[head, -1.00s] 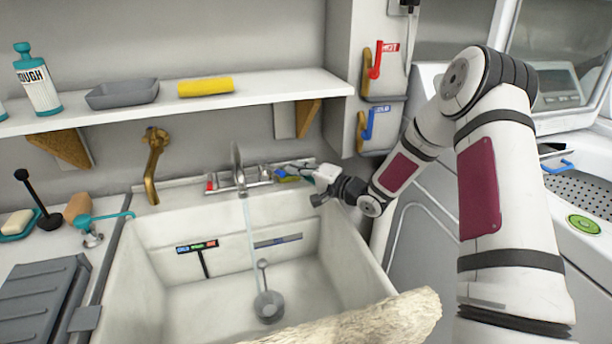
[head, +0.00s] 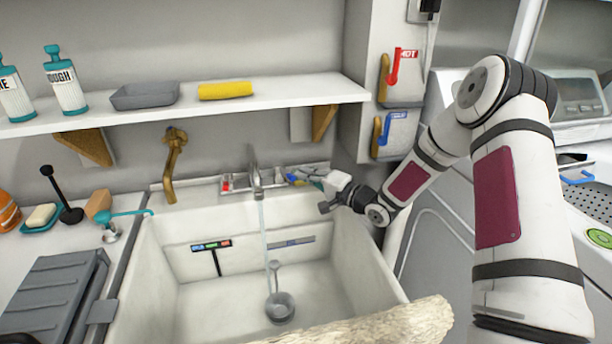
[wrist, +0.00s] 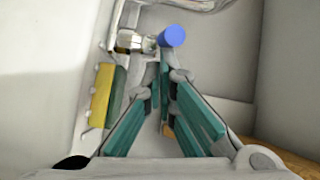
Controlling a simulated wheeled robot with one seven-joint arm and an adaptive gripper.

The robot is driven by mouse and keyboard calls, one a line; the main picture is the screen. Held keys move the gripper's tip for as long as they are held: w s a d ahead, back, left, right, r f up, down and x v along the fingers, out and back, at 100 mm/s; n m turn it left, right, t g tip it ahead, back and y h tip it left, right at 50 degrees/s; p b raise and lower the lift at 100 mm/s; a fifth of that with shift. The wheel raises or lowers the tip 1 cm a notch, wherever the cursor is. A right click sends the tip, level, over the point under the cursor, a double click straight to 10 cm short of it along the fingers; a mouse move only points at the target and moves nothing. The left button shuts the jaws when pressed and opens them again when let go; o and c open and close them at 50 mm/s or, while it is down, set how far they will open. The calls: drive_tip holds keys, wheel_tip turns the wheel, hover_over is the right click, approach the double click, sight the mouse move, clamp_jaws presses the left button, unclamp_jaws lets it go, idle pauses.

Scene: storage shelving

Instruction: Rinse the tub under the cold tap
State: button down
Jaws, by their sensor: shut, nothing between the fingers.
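A grey rectangular tub (head: 145,95) stands on the shelf above the sink in the head view. The cold tap has a blue handle (head: 293,178), right of the spout (head: 255,172); the blue end also shows in the wrist view (wrist: 172,37). A thin stream of water (head: 265,228) falls from the spout into the sink. My gripper (head: 316,180) is just right of the blue handle. In the wrist view its teal fingers (wrist: 161,95) are shut together with nothing between them. Their tips are close to the blue handle; I cannot tell whether they touch.
The white sink (head: 155,285) holds a small round grey item with a handle (head: 279,305). A red tap handle (head: 226,183) is left of the spout. A yellow-and-green sponge (wrist: 107,95) lies beside my fingers. A yellow roll (head: 225,91) and bottles (head: 66,82) share the shelf.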

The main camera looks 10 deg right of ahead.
drive_tip(key=f+v, duration=0.1)
drive_tip(key=v, duration=1.1)
drive_tip(key=s+d+r+n+g+h, duration=0.2)
drive_tip(key=s+r+n+g+h, duration=0.15)
drive_tip(key=s+r+h, duration=0.3)
drive_tip(key=s+d+r+n+g+h, duration=0.2)
drive_tip(key=s+d+r+g+h, duration=0.15)
drive_tip(key=s+r+h, duration=0.3)
drive_tip(key=s+a+r+n+g+y, duration=0.1)
drive_tip(key=s+a+n+g, duration=0.3)
drive_tip(key=s, duration=1.1)
drive_tip(key=s+a+r+m+g+y, duration=0.15)
drive_tip(key=s+a, duration=0.55)
drive_tip(key=s, duration=0.7)
wheel_tip(320, 180, up, 17)
drive_tip(key=t+p, duration=0.2)
drive_tip(key=p, duration=1.3)
drive_tip(key=shift+s+n+t+p, duration=0.3)
drive_tip(key=shift+n+t+p, duration=0.05)
drive_tip(key=shift+n+p, duration=0.05)
drive_tip(key=shift+a+r, duration=0.1)
drive_tip(key=shift+a, duration=0.1)
